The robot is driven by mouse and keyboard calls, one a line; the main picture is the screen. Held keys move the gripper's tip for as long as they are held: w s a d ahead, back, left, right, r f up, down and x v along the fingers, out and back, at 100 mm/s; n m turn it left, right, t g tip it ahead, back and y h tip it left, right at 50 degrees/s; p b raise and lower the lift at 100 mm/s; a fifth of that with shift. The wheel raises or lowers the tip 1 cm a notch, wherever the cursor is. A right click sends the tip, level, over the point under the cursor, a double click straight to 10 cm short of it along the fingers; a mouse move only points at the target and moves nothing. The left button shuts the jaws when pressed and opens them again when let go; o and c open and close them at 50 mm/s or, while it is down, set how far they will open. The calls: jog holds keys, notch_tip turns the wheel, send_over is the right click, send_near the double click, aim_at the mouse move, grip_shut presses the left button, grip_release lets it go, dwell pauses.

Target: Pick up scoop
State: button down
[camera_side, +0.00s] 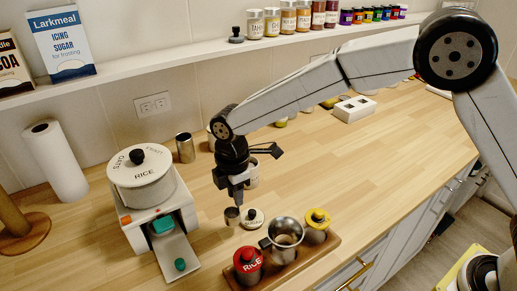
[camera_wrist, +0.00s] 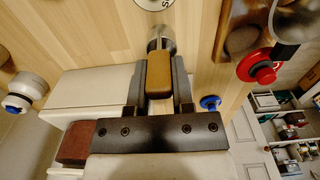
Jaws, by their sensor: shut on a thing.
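The scoop is a small metal cup (camera_side: 231,216) with a tan handle. In the wrist view the cup (camera_wrist: 160,40) lies just ahead of the fingertips, and the handle (camera_wrist: 159,74) sits between the two fingers. My gripper (camera_side: 236,196) points down over the counter and is shut on this handle; it also shows in the wrist view (camera_wrist: 160,90). The fingers hide most of the handle in the side view. I cannot tell whether the cup touches the counter or hangs just above it.
A white round lid (camera_side: 252,218) lies right of the scoop. A white dispenser (camera_side: 146,213) stands left.

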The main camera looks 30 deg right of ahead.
jog(key=s+d+r, duration=0.2)
jog(key=s+r, duration=0.2)
jog(key=s, duration=0.2)
jog(key=s+d+r, duration=0.3)
jog(key=s+r, duration=0.2)
jog(key=s, duration=0.1)
jog(key=shift+s+d+r, duration=0.15)
jog(key=shift+s+d, duration=0.05)
jog(key=shift+d, duration=0.05)
jog(key=shift+w, duration=0.15)
dwell(0.5)
jog(key=w+d+m, duration=0.3)
jog(key=w+m, duration=0.1)
jog(key=w, duration=0.8)
jog(key=w+d+m, duration=0.3)
jog(key=w+m, duration=0.2)
jog(key=w, duration=0.6)
jog(key=shift+w+f, duration=0.25)
jog(key=shift+w, duration=0.15)
jog(key=shift+a+f, duration=0.1)
jog(key=shift+f, duration=0.05)
